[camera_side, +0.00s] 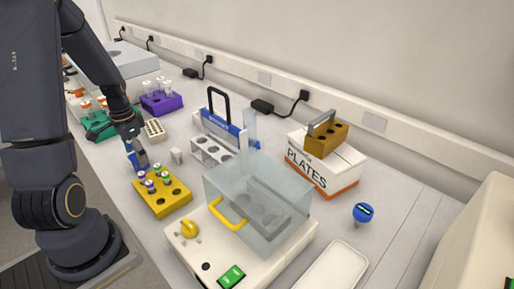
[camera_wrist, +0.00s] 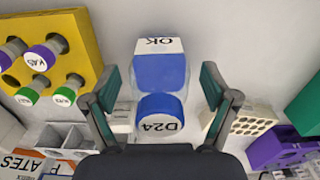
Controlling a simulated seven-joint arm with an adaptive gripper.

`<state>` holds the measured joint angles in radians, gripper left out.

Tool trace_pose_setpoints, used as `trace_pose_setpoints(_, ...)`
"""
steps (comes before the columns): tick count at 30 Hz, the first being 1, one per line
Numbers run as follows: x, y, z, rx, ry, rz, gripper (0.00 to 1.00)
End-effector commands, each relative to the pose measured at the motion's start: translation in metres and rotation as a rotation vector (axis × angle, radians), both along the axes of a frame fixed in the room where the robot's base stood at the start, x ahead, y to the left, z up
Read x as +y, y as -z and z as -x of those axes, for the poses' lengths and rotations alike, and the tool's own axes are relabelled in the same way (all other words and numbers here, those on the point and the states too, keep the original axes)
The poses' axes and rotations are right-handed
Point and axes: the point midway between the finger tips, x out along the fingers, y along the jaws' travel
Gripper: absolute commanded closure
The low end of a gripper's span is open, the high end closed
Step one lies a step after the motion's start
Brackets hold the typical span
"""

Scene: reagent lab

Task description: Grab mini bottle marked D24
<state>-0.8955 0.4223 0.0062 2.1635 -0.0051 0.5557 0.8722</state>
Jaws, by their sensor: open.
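In the wrist view, the D24 bottle (camera_wrist: 160,128) has a blue cap with a white top marked D24. It sits between the two fingers of my gripper (camera_wrist: 159,88), which are spread with a gap on each side. A blue part with a white face marked OK (camera_wrist: 160,68) shows just above the cap; I cannot tell whether it belongs to the bottle. In the side view, my gripper (camera_side: 131,138) points down over a small blue item (camera_side: 138,160) beside the yellow rack, and it hides part of it.
The yellow rack (camera_side: 165,206) with several capped vials stands close by; it also shows in the wrist view (camera_wrist: 84,50). Near the gripper are a small white block (camera_side: 177,156), a cream holed rack (camera_side: 155,131) and a green rack (camera_side: 97,127). A lidded machine (camera_side: 240,235) stands in front.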

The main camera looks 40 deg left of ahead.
Motion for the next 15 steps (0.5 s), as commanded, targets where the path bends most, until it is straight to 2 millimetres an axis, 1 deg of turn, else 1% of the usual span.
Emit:
trace_pose_setpoints(7, 0.0, 0.0016, 0.0, 0.0, 0.0, 0.0, 0.16)
trace_pose_setpoints(15, 0.0, 0.0013, -0.0001, 0.0, 0.0, 0.0, 0.44)
